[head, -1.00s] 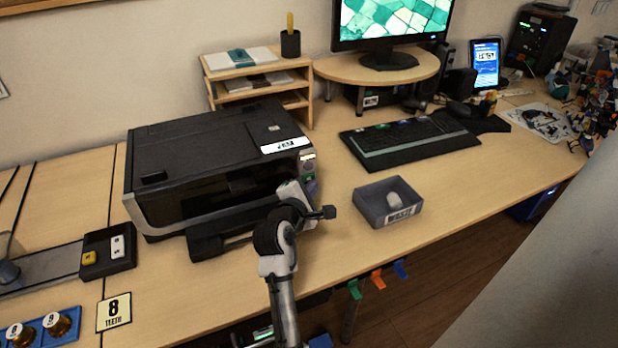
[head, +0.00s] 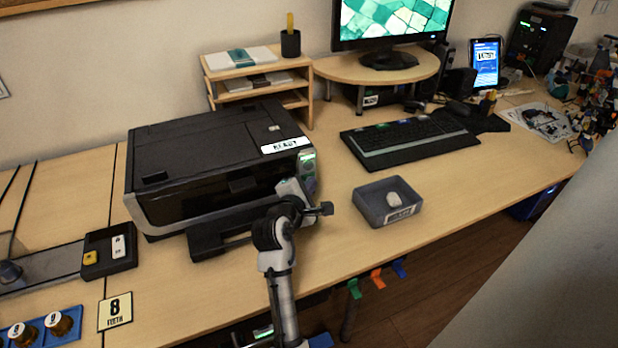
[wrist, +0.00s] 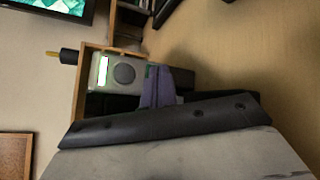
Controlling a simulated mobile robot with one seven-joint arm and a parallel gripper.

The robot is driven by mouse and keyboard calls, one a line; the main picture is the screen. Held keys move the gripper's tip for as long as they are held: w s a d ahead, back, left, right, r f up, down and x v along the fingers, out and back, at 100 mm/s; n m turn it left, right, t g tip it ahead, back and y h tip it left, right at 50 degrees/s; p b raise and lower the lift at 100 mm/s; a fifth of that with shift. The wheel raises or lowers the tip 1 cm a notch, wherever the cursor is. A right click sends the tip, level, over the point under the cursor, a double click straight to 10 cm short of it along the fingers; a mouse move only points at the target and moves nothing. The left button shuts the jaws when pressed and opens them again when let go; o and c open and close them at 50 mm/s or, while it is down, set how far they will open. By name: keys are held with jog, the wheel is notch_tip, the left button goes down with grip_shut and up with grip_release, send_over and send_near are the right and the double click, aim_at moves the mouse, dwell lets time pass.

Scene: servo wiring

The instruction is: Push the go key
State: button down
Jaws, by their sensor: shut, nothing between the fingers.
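The black printer (head: 210,150) stands on the desk with a narrow control panel (head: 307,163) at its right front corner. The panel's small display is lit green. No go label is legible. In the wrist view the grey panel (wrist: 115,73) shows a bright display and a large round dark button (wrist: 124,73). A sliver of green (wrist: 150,72) shows beside my fingers; it may be a key, mostly hidden. My gripper (wrist: 160,88) is shut and empty, its purple-grey fingers at the panel's lower part. I cannot tell whether they touch it. The label on the printer's top (head: 286,145) reads READY.
A grey tray (head: 370,210) holding a white object sits right of my arm, near the desk's front edge. A keyboard (head: 412,140) lies behind it. A wooden shelf (head: 240,85) stands behind the printer.

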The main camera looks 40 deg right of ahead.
dwell(0.4)
jog(key=shift+s+a, duration=0.25)
jog(key=shift+s, duration=0.4)
jog(key=shift+p, duration=0.3)
jog(key=shift+s+a+p, duration=0.15)
jog(key=shift+s+a, duration=0.05)
jog(key=shift+s, duration=0.6)
jog(key=shift+s+a+p, duration=0.15)
jog(key=shift+s, duration=0.7)
jog(key=shift+s+a+p, duration=0.15)
jog(key=shift+s+a, duration=0.05)
jog(key=shift+s, duration=0.6)
